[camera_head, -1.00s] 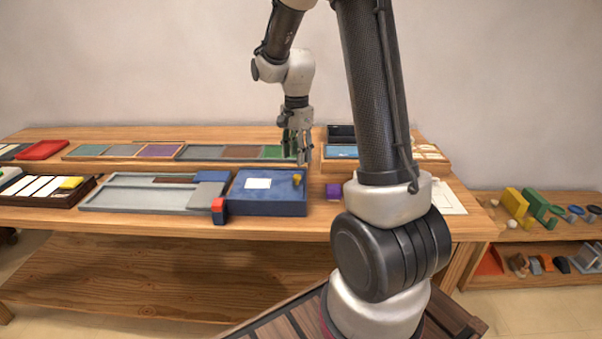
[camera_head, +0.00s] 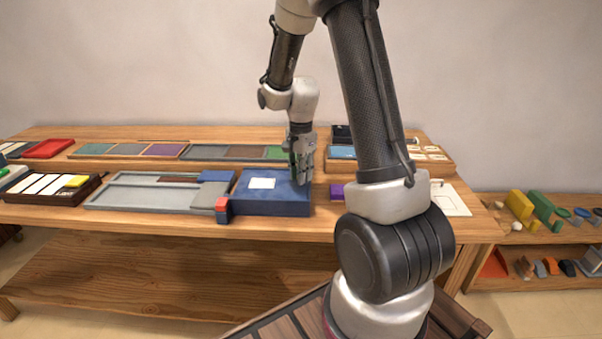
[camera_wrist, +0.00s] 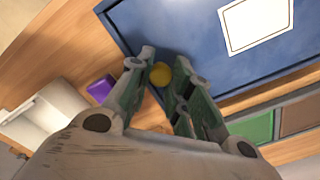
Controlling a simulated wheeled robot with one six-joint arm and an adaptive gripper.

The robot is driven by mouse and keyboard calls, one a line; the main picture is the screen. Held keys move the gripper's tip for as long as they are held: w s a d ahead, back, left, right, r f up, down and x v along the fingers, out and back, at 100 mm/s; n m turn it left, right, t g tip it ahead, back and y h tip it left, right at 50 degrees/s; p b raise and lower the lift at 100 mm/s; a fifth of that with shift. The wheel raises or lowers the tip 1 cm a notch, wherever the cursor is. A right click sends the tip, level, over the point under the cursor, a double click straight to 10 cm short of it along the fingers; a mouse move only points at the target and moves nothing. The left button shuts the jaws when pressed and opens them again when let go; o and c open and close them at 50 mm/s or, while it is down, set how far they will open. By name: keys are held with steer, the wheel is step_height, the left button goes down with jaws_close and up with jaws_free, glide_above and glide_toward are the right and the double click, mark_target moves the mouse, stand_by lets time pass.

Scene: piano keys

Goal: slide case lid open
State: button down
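The blue case (camera_head: 245,200) lies on the front part of the wooden table, with a white label (camera_head: 262,183) on its blue lid. In the wrist view the lid (camera_wrist: 185,28) fills the top, and a round yellow knob (camera_wrist: 160,74) sits near its corner. My gripper (camera_head: 301,180) points down at the lid's right end and hides the knob in the head view. In the wrist view my gripper (camera_wrist: 164,62) is open, its two fingers on either side of the knob. Small gaps seem to show; contact cannot be told.
A row of coloured panels (camera_head: 165,150) runs behind. Bare table shows in front.

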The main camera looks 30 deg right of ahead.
steer(key=shift+w+a, duration=0.1)
steer(key=w+a, duration=0.3)
steer(key=a, duration=0.2)
steer(key=w+a, duration=0.4)
steer(key=a, duration=0.1)
steer(key=w+a, duration=0.3)
steer(key=a, duration=0.2)
steer(key=shift+w+a, duration=0.3)
steer(key=c, duration=1.3)
jaws_free()
steer(key=shift+o, duration=0.2)
step_height(320, 180, up, 12)
